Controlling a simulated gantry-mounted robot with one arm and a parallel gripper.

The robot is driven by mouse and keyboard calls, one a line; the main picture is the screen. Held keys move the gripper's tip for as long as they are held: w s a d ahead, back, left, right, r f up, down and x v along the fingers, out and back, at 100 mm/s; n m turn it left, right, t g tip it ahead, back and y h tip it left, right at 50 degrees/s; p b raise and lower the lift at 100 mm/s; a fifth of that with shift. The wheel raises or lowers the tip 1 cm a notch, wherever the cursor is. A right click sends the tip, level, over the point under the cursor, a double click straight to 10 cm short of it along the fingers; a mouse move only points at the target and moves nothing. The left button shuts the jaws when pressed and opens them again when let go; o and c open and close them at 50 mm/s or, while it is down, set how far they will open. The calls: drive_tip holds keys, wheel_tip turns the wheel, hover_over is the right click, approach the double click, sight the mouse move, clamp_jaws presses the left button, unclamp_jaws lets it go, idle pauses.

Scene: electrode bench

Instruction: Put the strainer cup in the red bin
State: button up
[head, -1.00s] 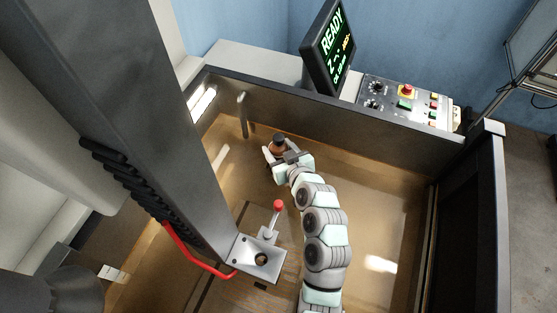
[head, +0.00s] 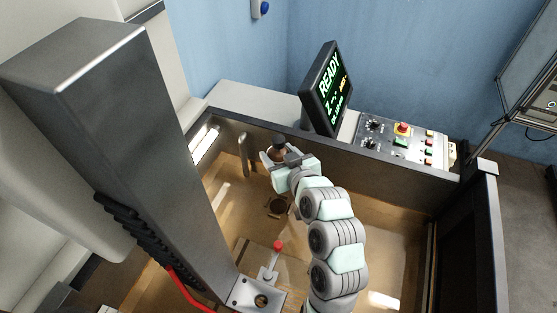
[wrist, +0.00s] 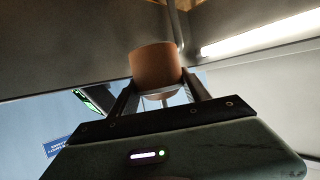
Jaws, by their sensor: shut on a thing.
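My gripper (head: 279,157) is shut on a copper-brown cup with a dark top, which I take to be the strainer cup (head: 278,148). It holds the cup above the tank floor, near the back wall. In the wrist view, the strainer cup (wrist: 154,66) stands out between the two dark fingers, with a pale part below it. The fingers hide part of its sides. No red bin shows in either view.
A round dark drain opening (head: 277,206) is in the tank floor below my gripper. A vertical pipe (head: 243,155) stands left of the cup. A red-knobbed lever (head: 277,247) rises in front. The tank's back wall (head: 370,163), screen (head: 328,90) and control panel (head: 400,137) lie beyond.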

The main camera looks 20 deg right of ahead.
sight(279, 139)
wheel_tip(279, 139, up, 8)
drive_tip(key=shift+f+p, duration=0.15)
drive_tip(key=shift+p, duration=1)
